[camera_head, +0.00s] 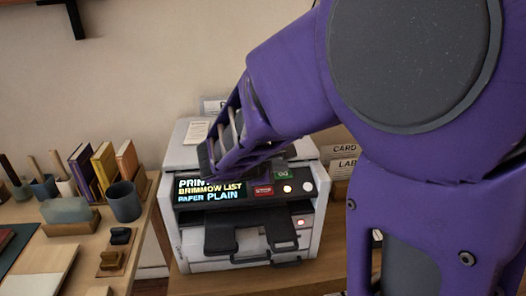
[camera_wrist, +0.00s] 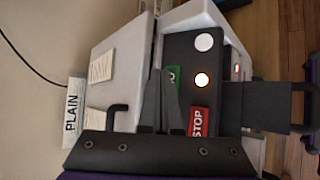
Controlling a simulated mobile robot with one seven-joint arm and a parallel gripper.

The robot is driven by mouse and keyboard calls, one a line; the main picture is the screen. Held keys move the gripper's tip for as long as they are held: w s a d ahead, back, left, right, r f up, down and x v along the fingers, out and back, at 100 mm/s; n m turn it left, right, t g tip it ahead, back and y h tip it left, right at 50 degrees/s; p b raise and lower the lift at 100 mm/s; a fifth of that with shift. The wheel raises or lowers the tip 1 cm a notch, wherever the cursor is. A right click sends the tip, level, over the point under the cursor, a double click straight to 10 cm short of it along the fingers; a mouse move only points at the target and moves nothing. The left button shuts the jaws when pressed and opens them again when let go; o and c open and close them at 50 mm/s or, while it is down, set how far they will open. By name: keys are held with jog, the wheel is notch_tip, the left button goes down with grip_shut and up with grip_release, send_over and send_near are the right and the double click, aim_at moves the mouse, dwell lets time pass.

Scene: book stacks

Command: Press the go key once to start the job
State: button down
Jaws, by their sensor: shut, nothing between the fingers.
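The printer (camera_head: 190,150) stands on a wooden table. Its sloped dark panel has a lit display (camera_head: 210,190) reading "BRIMMOW LIST" and "PAPER PLAIN", its top line partly hidden. The green go key (camera_head: 282,176) sits above the red stop key (camera_head: 263,190). In the wrist view, a dark finger partly covers the go key (camera_wrist: 175,77), and the stop key (camera_wrist: 198,121) lies to the right of the fingers. My gripper (camera_wrist: 161,72) is shut and empty, its tips beside the go key in that view. I cannot tell whether they touch it.
A glowing round button (camera_head: 287,189) and a white one (camera_head: 307,187) are near the keys. A dark tray (camera_head: 222,235) juts from the printer's front. Left, a table holds books (camera_head: 104,165), a dark cup (camera_head: 124,202) and stamps. Labelled boxes (camera_head: 343,168) stand behind right.

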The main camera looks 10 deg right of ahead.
jog(key=r+p, duration=0.1)
jog(key=r, duration=0.1)
jog(key=s+r+p, duration=0.1)
jog(key=r+p, duration=0.1)
jog(key=r, duration=0.1)
jog(key=shift+s+r, duration=0.35)
jog(key=shift+s, duration=0.05)
dwell(0.4)
